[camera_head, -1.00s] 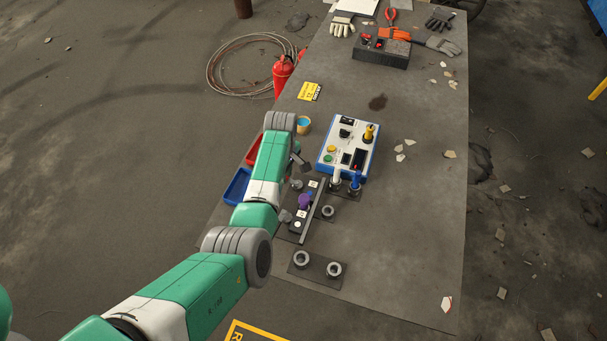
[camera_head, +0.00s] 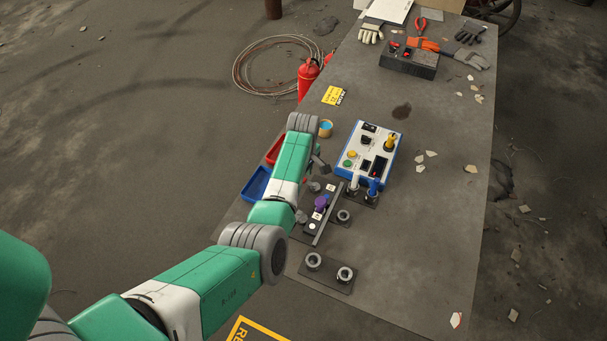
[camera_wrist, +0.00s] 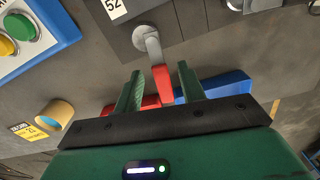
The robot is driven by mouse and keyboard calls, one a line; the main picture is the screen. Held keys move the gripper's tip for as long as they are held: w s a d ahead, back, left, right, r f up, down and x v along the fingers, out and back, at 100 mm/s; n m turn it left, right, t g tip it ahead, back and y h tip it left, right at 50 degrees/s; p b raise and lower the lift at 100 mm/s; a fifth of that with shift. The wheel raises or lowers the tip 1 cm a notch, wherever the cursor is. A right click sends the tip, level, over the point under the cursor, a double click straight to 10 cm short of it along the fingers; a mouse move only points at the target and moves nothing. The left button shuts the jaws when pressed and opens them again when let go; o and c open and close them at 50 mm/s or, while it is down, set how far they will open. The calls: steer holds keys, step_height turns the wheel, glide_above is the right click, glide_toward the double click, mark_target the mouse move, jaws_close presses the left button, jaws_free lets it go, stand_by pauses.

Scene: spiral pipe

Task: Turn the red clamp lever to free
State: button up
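The red clamp lever (camera_wrist: 163,84) shows in the wrist view, with a red handle on a grey pivot (camera_wrist: 148,42). The pivot is on a dark plate (camera_wrist: 186,20) beside a white label reading 52. The handle points toward my gripper, slightly slanted. My gripper (camera_wrist: 160,68) has its two green fingers apart, one on each side of the handle, with a visible gap on both sides. No contact shows. In the head view my arm hides most of the lever, and the fingers are too small to make out.
A blue tray (camera_head: 256,184) and a red tray lie beside my arm. The white control box (camera_head: 365,152) stands beyond the dark plate, with a purple knob (camera_head: 321,202) and a blue-handled valve (camera_head: 374,186) near. The table's right side is mostly clear apart from chips.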

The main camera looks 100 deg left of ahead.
steer(key=shift+r, duration=0.1)
step_height(320, 180, up, 8)
steer(key=p, duration=0.1)
steer(key=shift+f, duration=0.2)
stand_by(0.4)
